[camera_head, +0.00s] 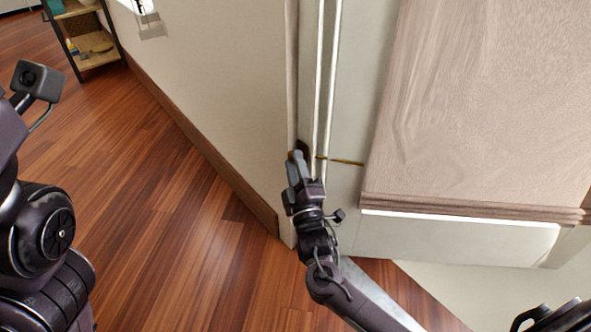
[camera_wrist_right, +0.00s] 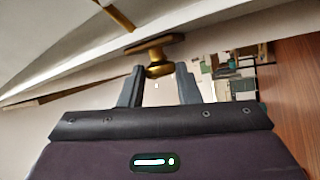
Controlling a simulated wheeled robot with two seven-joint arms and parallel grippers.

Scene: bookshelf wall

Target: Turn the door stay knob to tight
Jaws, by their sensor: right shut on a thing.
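The brass door stay shows as a thin rod (camera_head: 346,161) across the pale door edge in the head view. In the right wrist view its rod (camera_wrist_right: 116,15) is at the top, and the brass knob (camera_wrist_right: 158,70) sits below a wider brass piece (camera_wrist_right: 150,46). My right gripper (camera_head: 297,160) is at the door edge. Its fingers (camera_wrist_right: 161,76) are shut on the knob, which lies between the tips. The knob is mostly hidden by the gripper in the head view. I cannot read any tight or loose mark. My left arm shows at the left, but its fingers do not.
The pale door panel (camera_head: 480,90) fills the right side. A wall with a wooden skirting board (camera_head: 200,150) runs to the left of the gripper. A small shelf (camera_head: 95,60) stands at the back left. The wooden floor (camera_head: 170,220) is clear.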

